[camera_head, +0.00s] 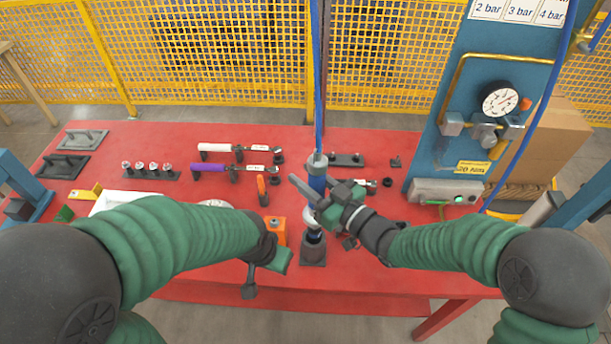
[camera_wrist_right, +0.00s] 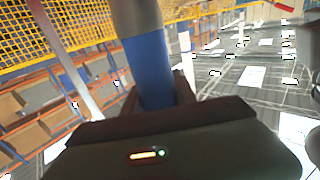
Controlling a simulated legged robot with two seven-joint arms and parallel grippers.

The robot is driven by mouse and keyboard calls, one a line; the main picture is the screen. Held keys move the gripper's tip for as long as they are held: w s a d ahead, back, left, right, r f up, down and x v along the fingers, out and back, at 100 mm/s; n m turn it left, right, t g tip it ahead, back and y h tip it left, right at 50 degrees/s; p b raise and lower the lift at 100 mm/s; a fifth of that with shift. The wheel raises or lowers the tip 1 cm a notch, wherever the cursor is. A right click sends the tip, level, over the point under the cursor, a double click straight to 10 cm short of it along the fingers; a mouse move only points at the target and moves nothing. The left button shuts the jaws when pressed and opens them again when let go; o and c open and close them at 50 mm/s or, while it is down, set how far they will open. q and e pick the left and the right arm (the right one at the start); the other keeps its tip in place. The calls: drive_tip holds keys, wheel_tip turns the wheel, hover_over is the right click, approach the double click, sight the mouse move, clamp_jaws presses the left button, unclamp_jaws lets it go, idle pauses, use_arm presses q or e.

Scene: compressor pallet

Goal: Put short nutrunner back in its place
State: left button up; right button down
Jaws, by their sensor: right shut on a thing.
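The short nutrunner (camera_head: 317,184) is an upright blue cylinder with a grey top, attached to a blue hose from above. My right gripper (camera_head: 322,203) is shut on its body. In the right wrist view the blue body (camera_wrist_right: 150,70) stands between the fingers. Its lower end lies over a dark holder (camera_head: 313,254) on the red table; I cannot tell whether it is inside or just above it. My left gripper (camera_head: 258,276) is low at the table's front, left of the holder, apart from the nutrunner; its finger opening is unclear.
An orange block (camera_head: 275,230) stands left of the holder. A white-handled tool (camera_head: 216,147) and a purple-handled tool (camera_head: 207,169) lie on rests behind. A blue panel with a gauge (camera_head: 500,101) stands at right. The red table (camera_head: 400,290) is clear at front right.

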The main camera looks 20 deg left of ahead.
wheel_tip(320, 180, down, 10)
drive_tip(key=b, duration=0.8)
drive_tip(key=shift+b, duration=0.3)
idle(4.7)
drive_tip(key=c, duration=0.9)
unclamp_jaws()
drive_tip(key=shift+f, duration=0.25)
drive_tip(key=v, duration=1.7)
drive_tip(key=shift+b, duration=0.4)
drive_tip(key=shift+a, duration=0.15)
